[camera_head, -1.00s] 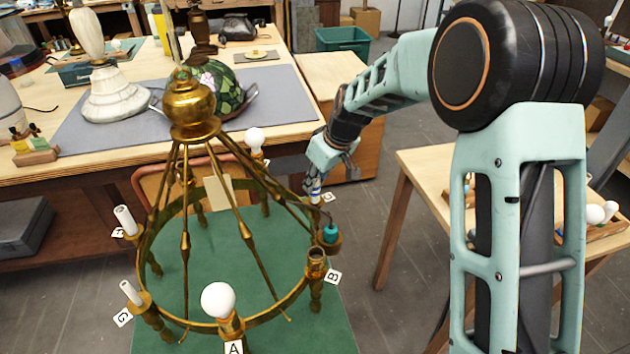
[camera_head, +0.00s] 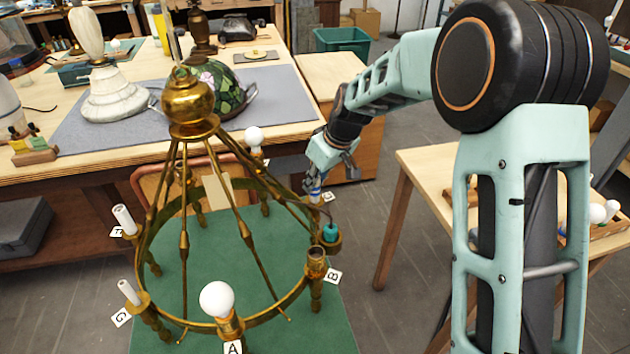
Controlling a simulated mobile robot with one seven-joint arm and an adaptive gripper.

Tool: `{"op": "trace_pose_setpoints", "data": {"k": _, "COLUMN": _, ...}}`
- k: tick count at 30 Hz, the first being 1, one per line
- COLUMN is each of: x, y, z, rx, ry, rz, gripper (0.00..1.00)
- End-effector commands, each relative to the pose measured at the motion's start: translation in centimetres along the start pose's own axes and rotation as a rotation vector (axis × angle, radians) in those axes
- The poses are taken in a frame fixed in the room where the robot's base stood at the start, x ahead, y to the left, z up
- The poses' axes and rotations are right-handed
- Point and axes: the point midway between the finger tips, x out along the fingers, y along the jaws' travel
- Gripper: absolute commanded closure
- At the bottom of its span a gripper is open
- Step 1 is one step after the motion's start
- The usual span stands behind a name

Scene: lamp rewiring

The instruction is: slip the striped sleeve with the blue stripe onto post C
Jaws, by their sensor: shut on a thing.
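My gripper (camera_head: 330,172) is at the right rear of the brass chandelier (camera_head: 190,105). It is shut on a small pale sleeve with a blue stripe (camera_head: 314,187), which hangs roughly upright just above the ring's right side. I cannot tell whether the sleeve touches a post. A small label (camera_head: 328,197) is right beside the sleeve; its letter is too small to read surely. A teal piece (camera_head: 330,232) stands on a brass cup in front of the sleeve, with a dark thin line rising from it. Post C cannot be surely picked out.
Cup B (camera_head: 316,262) is in front of the teal piece and looks empty. White bulbs stand at A (camera_head: 217,299) and at the back (camera_head: 254,136). White sleeves stand at G (camera_head: 129,292) and on the left (camera_head: 123,219). A wooden table (camera_head: 425,170) is at right.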

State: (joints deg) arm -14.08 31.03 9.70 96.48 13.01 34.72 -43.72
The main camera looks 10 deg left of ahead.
Motion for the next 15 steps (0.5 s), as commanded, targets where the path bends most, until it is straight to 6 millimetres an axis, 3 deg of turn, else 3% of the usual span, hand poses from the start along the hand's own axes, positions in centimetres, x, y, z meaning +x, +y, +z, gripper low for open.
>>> {"op": "trace_pose_setpoints", "data": {"k": 1, "x": -0.02, "y": 0.01, "z": -0.02, "rx": 0.0, "ry": 0.0, "rz": 0.0, "gripper": 0.8}}
{"op": "trace_pose_setpoints", "data": {"k": 6, "x": -0.02, "y": 0.0, "z": -0.03, "rx": 0.0, "ry": 0.001, "rz": 0.0, "gripper": 0.61}}
{"op": "trace_pose_setpoints", "data": {"k": 15, "x": -0.12, "y": 0.01, "z": -0.03, "rx": 0.0, "ry": 0.001, "rz": 0.0, "gripper": 0.61}}
